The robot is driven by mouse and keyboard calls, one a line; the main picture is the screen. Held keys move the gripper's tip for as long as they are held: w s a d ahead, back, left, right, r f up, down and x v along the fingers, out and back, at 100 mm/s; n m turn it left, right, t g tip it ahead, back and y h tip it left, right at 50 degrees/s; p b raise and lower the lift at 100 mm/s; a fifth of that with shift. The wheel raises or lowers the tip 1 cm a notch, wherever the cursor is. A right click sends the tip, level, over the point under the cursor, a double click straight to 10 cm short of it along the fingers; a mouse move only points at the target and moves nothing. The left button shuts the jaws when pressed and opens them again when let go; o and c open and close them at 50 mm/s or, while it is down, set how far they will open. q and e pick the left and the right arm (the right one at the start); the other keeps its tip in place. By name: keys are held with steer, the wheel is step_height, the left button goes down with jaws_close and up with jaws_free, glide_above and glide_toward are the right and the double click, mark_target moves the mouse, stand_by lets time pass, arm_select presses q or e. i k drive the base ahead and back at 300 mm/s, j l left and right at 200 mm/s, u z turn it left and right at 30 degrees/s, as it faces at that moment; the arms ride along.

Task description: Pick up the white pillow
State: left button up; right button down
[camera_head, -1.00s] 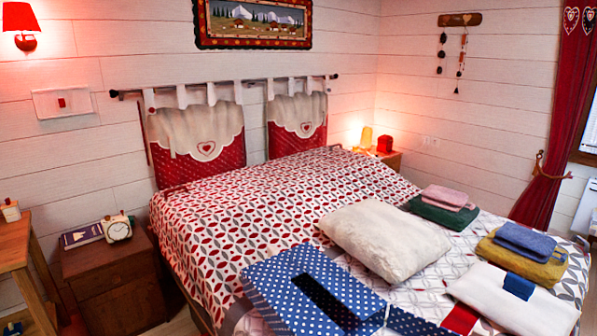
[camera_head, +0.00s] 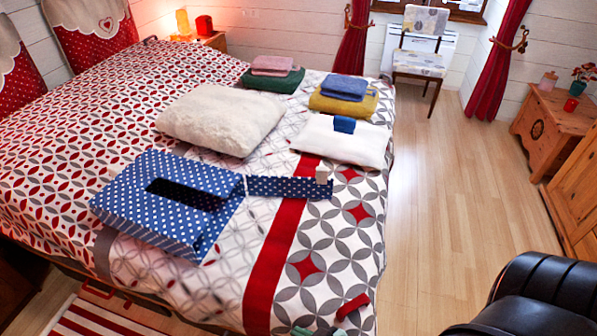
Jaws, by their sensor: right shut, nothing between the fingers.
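The white pillow (camera_head: 221,118), cream-white and plump, lies on the bed (camera_head: 365,255) behind the blue dotted box. A flatter white folded item (camera_head: 345,148) lies to its right, with a small blue piece on top. My left gripper is not in view.
A blue dotted box (camera_head: 122,202) with a dark opening stands in front of the pillow. Folded pink and green cloths (camera_head: 272,80) and blue and yellow cloths (camera_head: 345,97) lie behind. Wooden floor (camera_head: 440,190) is clear right of the bed. A chair (camera_head: 420,60) stands farther back.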

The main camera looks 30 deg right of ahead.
mark_target(347, 140)
steer(key=z, duration=2.3)
steer(key=l+z, duration=0.3)
steer(key=i+l+z, duration=0.1)
steer(key=l+z, duration=0.2)
steer(key=i+l, duration=0.3)
steer(key=l, duration=0.15)
steer(key=i+l, duration=0.25)
steer(key=l, duration=0.2)
steer(key=i+l+u, duration=0.1)
steer(key=i+u, duration=0.3)
steer(key=i, duration=0.15)
steer(key=i+l+u, duration=0.25)
steer(key=i+u, duration=0.15)
steer(key=i, duration=0.15)
steer(key=i+u, duration=0.55)
steer(key=u, duration=0.2)
steer(key=i+l+u, duration=0.15)
steer(key=i+u, duration=0.25)
steer(key=k, duration=0.1)
